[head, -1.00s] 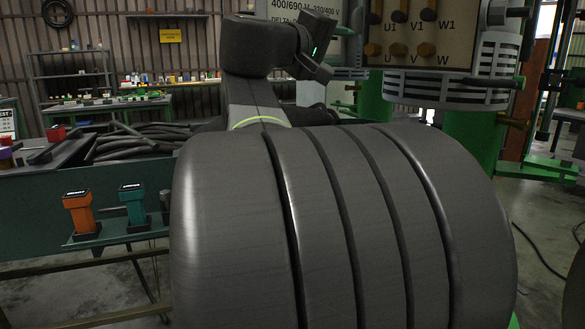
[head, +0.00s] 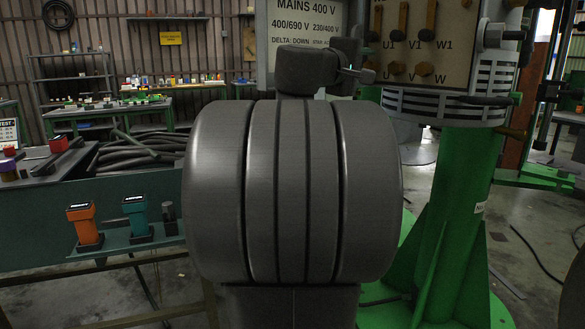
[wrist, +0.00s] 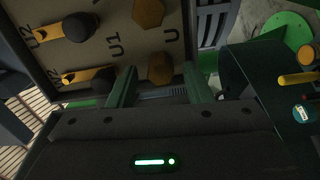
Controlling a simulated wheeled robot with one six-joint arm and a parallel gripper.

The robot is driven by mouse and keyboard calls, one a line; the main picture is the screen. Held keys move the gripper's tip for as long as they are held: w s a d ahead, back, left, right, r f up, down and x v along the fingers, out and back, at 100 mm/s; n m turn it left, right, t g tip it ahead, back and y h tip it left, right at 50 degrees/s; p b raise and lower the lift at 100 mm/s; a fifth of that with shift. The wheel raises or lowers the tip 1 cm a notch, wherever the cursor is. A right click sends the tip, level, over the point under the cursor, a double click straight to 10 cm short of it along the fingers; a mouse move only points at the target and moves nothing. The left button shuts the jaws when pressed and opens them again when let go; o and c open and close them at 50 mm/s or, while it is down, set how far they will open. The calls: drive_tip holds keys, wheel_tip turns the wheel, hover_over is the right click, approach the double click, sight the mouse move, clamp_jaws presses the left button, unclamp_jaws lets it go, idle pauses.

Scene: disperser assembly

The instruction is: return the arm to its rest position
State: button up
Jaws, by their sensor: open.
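My arm (head: 290,190) fills the middle of the head view, folded up in front of my body, and its large dark grey link hides much behind it. My gripper (head: 368,75) is small and partly hidden beyond it, at the upper right. In the wrist view, the two green fingers of my gripper (wrist: 161,90) stand apart with nothing between them. The terminal board (wrist: 118,58), with its bolts and yellow links, lies beyond the fingers. It also shows in the head view (head: 450,58), to the right of my gripper.
A green stand (head: 455,190) rises at the right, with a grey slotted housing (head: 445,104) above it. At the left, a green bench (head: 130,195) holds an orange tool (head: 82,222) and a teal tool (head: 137,214). Black cables (head: 130,150) lie behind. Bare floor shows at far right.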

drive_tip(key=n+p, duration=0.4)
drive_tip(key=p, duration=0.1)
drive_tip(key=shift+r, duration=0.25)
drive_tip(key=n+p, duration=0.4)
drive_tip(key=p, duration=0.2)
drive_tip(key=n+p, duration=0.5)
drive_tip(key=p, duration=0.4)
drive_tip(key=shift+n, duration=0.3)
drive_tip(key=shift+f+n+p, duration=0.1)
drive_tip(key=shift+n+p, duration=0.2)
drive_tip(key=shift+p, duration=0.4)
drive_tip(key=shift+f+n+p, duration=0.25)
drive_tip(key=shift+n+p, duration=0.15)
